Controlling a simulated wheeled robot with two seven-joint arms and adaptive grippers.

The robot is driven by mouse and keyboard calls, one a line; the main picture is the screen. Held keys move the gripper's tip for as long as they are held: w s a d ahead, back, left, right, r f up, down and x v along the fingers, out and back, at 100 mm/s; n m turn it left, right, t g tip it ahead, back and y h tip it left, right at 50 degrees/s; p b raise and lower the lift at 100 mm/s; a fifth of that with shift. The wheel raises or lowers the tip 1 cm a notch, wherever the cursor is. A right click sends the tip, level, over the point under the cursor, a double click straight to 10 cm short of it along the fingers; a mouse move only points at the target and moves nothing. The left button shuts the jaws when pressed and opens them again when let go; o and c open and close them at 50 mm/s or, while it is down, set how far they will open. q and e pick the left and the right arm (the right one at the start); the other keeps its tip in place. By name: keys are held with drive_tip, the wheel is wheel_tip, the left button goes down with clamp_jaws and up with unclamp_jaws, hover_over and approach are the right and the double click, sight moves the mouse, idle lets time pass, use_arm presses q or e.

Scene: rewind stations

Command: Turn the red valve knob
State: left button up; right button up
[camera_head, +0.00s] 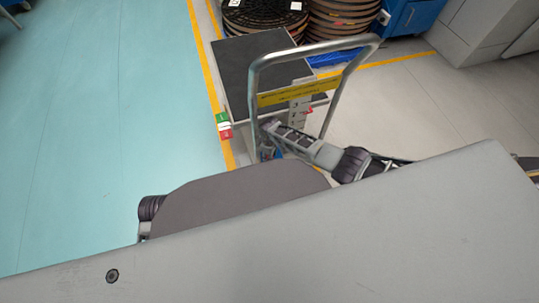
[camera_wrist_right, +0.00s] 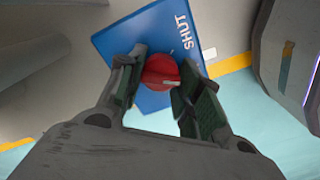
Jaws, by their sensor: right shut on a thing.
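In the right wrist view, the red valve knob (camera_wrist_right: 160,72) is round, with a small pale mark on its right side. It sits in front of a blue panel (camera_wrist_right: 150,28) with the white word SHUT at its right. My right gripper (camera_wrist_right: 161,68) is shut on the knob, one finger on each side. In the head view, my right arm reaches in from the right, and its gripper (camera_head: 270,145) is low beside the cart's handle frame. The knob cannot be made out there. My left gripper is not in view.
A cart (camera_head: 262,62) with a dark top and a metal handle frame (camera_head: 340,92) stands around the right gripper. Stacked reels (camera_head: 338,20) and a blue cabinet (camera_head: 412,16) are behind it. The turquoise floor (camera_head: 95,110) at left is clear.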

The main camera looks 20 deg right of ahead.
drive_tip(key=o, duration=1)
drive_tip(key=shift+r, duration=5.95)
drive_tip(key=shift+s, duration=0.1)
